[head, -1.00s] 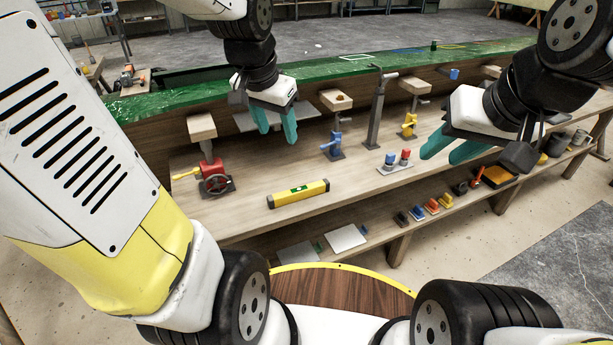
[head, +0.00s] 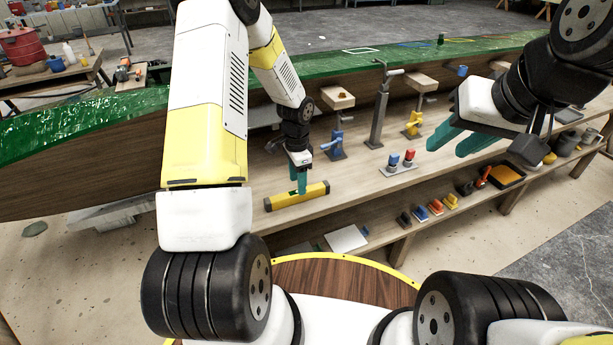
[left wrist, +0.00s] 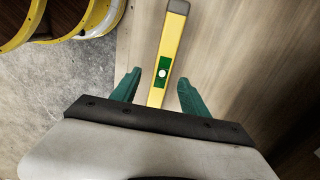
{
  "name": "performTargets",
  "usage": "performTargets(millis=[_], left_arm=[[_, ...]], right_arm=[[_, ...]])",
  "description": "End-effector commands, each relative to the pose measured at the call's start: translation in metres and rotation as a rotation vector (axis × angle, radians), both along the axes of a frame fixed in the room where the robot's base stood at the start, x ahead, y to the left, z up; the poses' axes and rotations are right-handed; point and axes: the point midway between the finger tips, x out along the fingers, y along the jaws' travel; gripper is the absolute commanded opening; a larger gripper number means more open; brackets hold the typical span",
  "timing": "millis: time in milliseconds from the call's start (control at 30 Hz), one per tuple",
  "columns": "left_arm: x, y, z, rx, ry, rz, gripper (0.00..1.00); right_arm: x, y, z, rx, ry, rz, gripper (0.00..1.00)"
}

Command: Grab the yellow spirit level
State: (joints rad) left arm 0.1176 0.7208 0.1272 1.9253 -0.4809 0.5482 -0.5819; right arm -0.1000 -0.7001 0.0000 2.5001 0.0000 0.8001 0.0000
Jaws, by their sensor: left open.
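The yellow spirit level (head: 314,192) lies flat on the wooden bench shelf, with dark end caps and a green vial window in its middle. It also shows in the left wrist view (left wrist: 173,48), running up the picture between my fingers. My left gripper (head: 300,183) is open, its teal fingers pointing down at the level's middle. In the left wrist view the fingertips (left wrist: 158,85) stand one on each side of the level, with gaps to both. The fingers hide a little of the level in the head view. My right gripper (head: 450,142) hangs at the right, its fingers apart and empty.
Blue (head: 335,142) and yellow (head: 413,124) clamps, a grey post (head: 379,118) and a plate with blue and red knobs (head: 398,169) stand behind and right of the level. The green hull mould (head: 80,118) runs along the back. Small blocks lie on the lower shelf (head: 385,233).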

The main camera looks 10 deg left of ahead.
Motion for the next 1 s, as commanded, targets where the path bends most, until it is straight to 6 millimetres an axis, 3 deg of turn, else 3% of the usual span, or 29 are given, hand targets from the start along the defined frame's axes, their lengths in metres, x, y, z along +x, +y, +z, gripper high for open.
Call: performTargets(millis=[333, 667, 933, 1000], left_arm=[[0.004, 0.001, -0.048, 0.0, 0.001, 0.001, 0.53], [0.005, 0.002, -0.055, 0.001, -0.002, 0.002, 0.53], [0.005, 0.002, -0.055, 0.001, -0.002, 0.002, 0.02], [0.005, 0.002, -0.055, 0.001, -0.002, 0.002, 0.0]], right_arm=[[0.0, 0.0, 0.0, 0.0, 0.0, 0.0, 0.36], [0.0, 0.0, 0.0, 0.0, 0.0, 0.0, 0.36], [0.0, 0.0, 0.0, 0.0, 0.0, 0.0, 0.36], [0.0, 0.0, 0.0, 0.0, 0.0, 0.0, 0.36]])
